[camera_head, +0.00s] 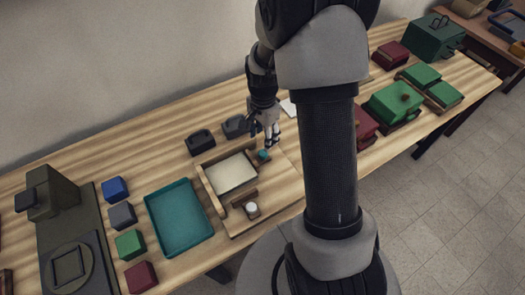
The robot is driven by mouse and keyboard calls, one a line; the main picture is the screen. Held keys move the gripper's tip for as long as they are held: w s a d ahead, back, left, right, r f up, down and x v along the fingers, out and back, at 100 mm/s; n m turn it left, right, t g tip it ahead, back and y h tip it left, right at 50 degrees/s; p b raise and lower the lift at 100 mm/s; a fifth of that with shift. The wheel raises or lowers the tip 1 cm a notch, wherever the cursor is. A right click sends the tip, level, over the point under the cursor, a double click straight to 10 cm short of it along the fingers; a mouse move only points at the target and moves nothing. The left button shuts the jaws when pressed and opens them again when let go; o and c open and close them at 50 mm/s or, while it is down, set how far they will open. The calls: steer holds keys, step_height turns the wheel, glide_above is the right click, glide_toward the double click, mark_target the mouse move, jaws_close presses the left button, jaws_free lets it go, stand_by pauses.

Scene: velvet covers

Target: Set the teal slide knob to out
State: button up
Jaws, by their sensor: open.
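The small teal slide knob (263,155) stands on a light wooden board (280,187) near the board's far right part, beside a cream panel (232,173). My gripper (270,141) points down just above and behind the teal knob. Its fingers are open, and the knob shows just below them. I cannot tell whether they touch it. A white knob (251,208) stands on the same board nearer to me. Any marking for "out" is too small to read.
A teal tray (180,218) lies left of the board, with several coloured blocks further left. Two dark blocks (200,142) stand behind the board. Green boxes (393,101) and red blocks stand on the right. My arm hides part of the table.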

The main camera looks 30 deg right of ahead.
mark_target(263, 153)
step_height(263, 153, down, 8)
steer(key=shift+f+b, duration=0.2)
steer(key=shift+b, duration=0.8)
jaws_close()
